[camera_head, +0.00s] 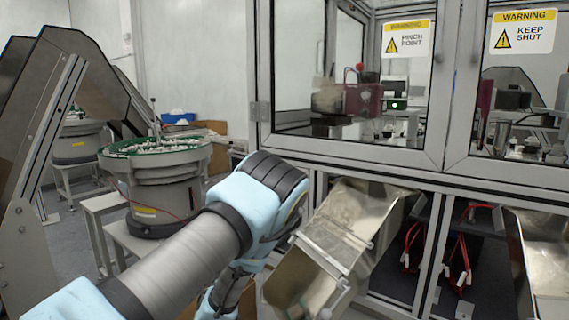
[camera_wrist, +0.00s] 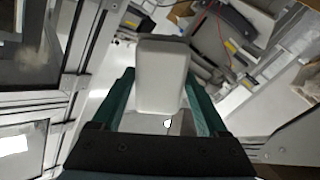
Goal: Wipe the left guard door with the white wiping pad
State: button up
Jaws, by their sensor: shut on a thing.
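The white wiping pad (camera_wrist: 162,72) is held between the green fingers of my gripper (camera_wrist: 160,90) in the wrist view. My gripper is shut on it. In the head view my arm hides both gripper and pad. The left guard door (camera_head: 298,72) is a clear panel in a grey metal frame with a yellow-and-white "Pinch Point" sign (camera_head: 405,39). My wrist is in front of and below its lower left corner. A brownish blurred patch shows around the panel's middle; I cannot tell whether it is on the panel or behind it.
The right guard door (camera_head: 515,85) carries a "Keep Shut" sign. Below the doors is a tilted metal chute (camera_head: 345,235). A round feeder bowl (camera_head: 158,165) stands left of my arm, and a dark angled panel (camera_head: 35,130) rises at the far left.

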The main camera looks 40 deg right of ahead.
jog(key=s+d+r+m+g+h, duration=0.25)
jog(key=d+r, duration=0.35)
jog(key=r, duration=0.6)
jog(key=s+d+r+m+g+h, duration=0.15)
jog(key=d+r+g+h, duration=0.25)
jog(key=d+r, duration=0.55)
jog(key=s+a+r+g+h, duration=0.15)
jog(key=s+r, duration=0.35)
jog(key=r, duration=0.7)
jog(key=s+d+r+g, duration=0.1)
jog(key=s+r+g, duration=0.25)
jog(key=r, duration=0.95)
jog(key=shift+m+t, duration=0.3)
jog(key=shift+t, duration=0.05)
jog(key=shift+s+f+p+x, duration=0.1)
jog(key=shift+s+p+x, duration=0.05)
jog(key=shift+x, duration=0.75)
jog(key=shift+s+f+p+x, duration=0.1)
jog(key=shift+p+x, duration=0.1)
jog(key=shift+x, duration=0.65)
jog(key=shift+s+p+x, duration=0.15)
jog(key=shift+x, duration=0.75)
jog(key=shift+p+x, duration=0.3)
jog(key=shift+x, duration=0.65)
jog(key=shift+s, duration=0.15)
